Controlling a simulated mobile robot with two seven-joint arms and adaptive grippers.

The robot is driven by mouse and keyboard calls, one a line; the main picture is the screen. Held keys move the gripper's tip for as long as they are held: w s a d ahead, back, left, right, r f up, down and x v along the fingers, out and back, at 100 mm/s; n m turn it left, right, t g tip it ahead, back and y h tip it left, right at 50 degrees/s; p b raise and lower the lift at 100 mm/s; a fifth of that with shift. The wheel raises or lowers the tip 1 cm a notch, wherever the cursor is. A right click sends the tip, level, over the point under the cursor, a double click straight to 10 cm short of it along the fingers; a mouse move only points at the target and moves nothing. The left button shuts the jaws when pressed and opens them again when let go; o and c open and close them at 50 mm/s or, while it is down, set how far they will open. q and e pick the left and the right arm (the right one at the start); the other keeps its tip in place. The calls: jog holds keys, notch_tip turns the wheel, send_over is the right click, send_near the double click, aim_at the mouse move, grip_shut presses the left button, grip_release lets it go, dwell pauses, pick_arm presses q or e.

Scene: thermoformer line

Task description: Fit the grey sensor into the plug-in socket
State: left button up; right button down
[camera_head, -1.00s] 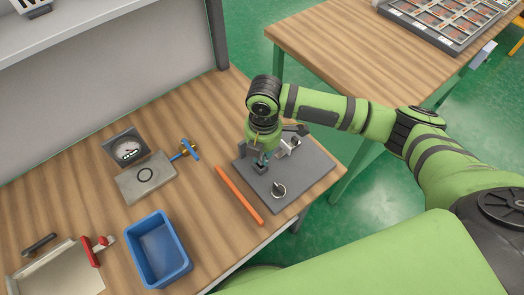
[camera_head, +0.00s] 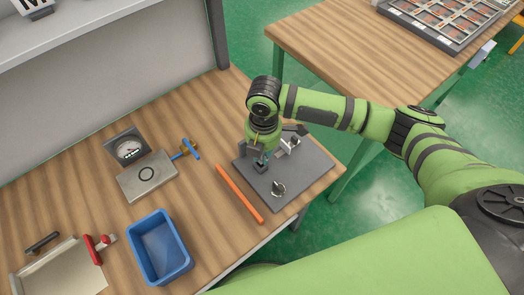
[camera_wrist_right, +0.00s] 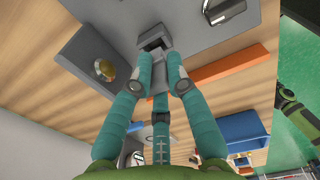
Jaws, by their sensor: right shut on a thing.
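My right gripper (camera_head: 262,158) is over the dark grey plate (camera_head: 310,177) on the bench, pointing down. In the right wrist view its teal fingers (camera_wrist_right: 160,72) are shut on a small grey piece, the grey sensor (camera_wrist_right: 158,78), mostly hidden between them. Just beyond the fingertips is a grey block with a dark opening, which looks like the plug-in socket (camera_wrist_right: 152,37). The sensor's end is close to this block; I cannot tell whether it is inside. In the head view the gripper largely covers both. My left gripper is not in view.
A knob (camera_head: 278,188) stands on the plate near the gripper; a grey box with a brass fitting (camera_wrist_right: 104,69) is on the other side. An orange bar (camera_head: 239,194), a blue bin (camera_head: 160,248) and a dial gauge (camera_head: 129,150) lie left on the bench.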

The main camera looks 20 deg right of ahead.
aim_at(262, 160)
dwell(0.6)
jog(key=shift+p, duration=0.5)
dwell(0.3)
jog(key=shift+p, duration=0.45)
jog(key=shift+f+b, duration=0.6)
jog(key=shift+f, duration=1.05)
jog(key=c, duration=1.1)
grip_release()
jog(key=shift+c, duration=0.2)
